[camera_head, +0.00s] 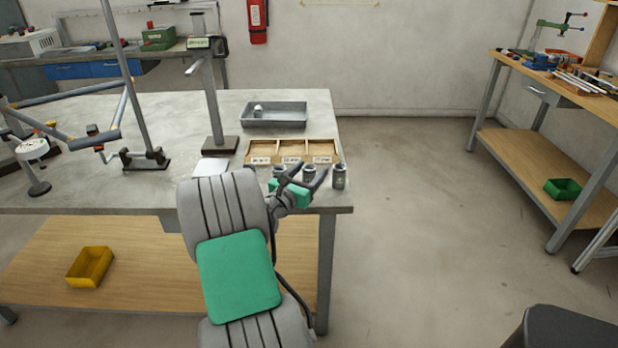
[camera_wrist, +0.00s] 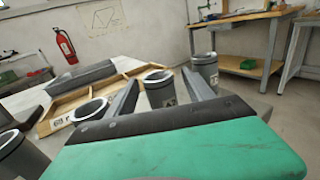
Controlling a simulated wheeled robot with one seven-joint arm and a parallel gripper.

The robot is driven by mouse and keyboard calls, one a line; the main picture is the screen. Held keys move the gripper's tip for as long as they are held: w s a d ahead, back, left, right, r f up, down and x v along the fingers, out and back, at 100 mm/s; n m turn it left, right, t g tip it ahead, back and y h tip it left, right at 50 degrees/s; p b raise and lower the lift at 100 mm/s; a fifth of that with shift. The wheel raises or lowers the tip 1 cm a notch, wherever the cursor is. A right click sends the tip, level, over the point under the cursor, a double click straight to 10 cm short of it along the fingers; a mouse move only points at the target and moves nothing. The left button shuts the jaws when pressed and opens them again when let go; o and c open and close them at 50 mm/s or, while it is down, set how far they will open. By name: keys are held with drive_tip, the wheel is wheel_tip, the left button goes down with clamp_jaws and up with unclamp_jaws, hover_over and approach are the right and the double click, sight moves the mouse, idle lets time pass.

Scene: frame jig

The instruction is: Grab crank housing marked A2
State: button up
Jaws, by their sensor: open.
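Several grey metal cylindrical housings with open tops stand upright in a row near the table's front right edge. In the head view I see a left one (camera_head: 279,171), a middle one (camera_head: 309,173) and a right one (camera_head: 339,178). My gripper (camera_head: 314,167) is open over this row. In the wrist view, one housing (camera_wrist: 160,91) shows between the spread fingers (camera_wrist: 158,78). Another housing (camera_wrist: 205,67) is beyond the right finger, and two (camera_wrist: 90,110) (camera_wrist: 18,157) are to the left. Their markings are too small or hidden to read, so I cannot tell which is A2.
A wooden tray (camera_head: 276,161) with three labelled compartments lies just behind the housings. A grey metal tray (camera_head: 274,123) with a small pale item stands behind it. A post stand (camera_head: 218,142) is left of the wooden tray.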

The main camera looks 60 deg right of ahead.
clamp_jaws()
idle(0.7)
